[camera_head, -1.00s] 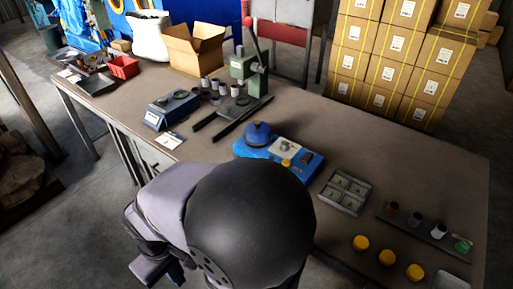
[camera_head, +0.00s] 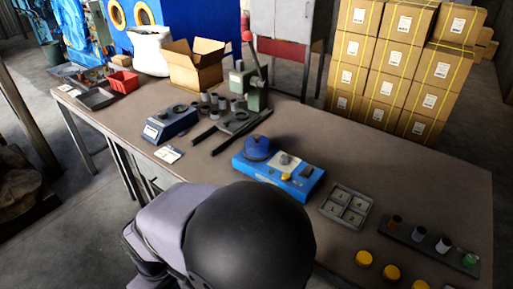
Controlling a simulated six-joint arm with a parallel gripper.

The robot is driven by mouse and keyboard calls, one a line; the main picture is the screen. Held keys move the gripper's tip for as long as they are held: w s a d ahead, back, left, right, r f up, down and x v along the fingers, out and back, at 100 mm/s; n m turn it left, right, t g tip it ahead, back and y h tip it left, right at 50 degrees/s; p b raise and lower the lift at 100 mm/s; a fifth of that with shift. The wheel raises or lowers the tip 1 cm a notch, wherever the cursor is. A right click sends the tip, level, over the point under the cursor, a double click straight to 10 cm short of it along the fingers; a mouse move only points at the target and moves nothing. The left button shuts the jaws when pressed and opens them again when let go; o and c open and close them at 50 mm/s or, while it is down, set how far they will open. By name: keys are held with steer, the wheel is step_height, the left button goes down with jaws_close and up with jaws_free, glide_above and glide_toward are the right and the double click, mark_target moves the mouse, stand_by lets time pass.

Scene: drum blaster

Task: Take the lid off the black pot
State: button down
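I cannot pick out a black pot with a lid for certain in the camera_head view. A blue machine (camera_head: 300,186) lies near the middle of the bench, with a rounded dark blue dome (camera_head: 257,148) on its left end. Several small dark and grey cylinders (camera_head: 205,109) stand beside a green lever press (camera_head: 254,88). A dark strip rack (camera_head: 430,243) at the right holds several small pots, with brown, pale and green tops too small to tell apart well. My arm's grey and black links fill the bottom middle. My gripper is not in view.
Yellow caps (camera_head: 364,258) lie at the front right, beside a grey divided tray (camera_head: 347,206). A blue scale (camera_head: 170,123), an open carton (camera_head: 195,66) and a red bin (camera_head: 124,82) stand farther left. Stacked boxes (camera_head: 405,65) are behind the bench (camera_head: 330,135). The bench's back right is clear.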

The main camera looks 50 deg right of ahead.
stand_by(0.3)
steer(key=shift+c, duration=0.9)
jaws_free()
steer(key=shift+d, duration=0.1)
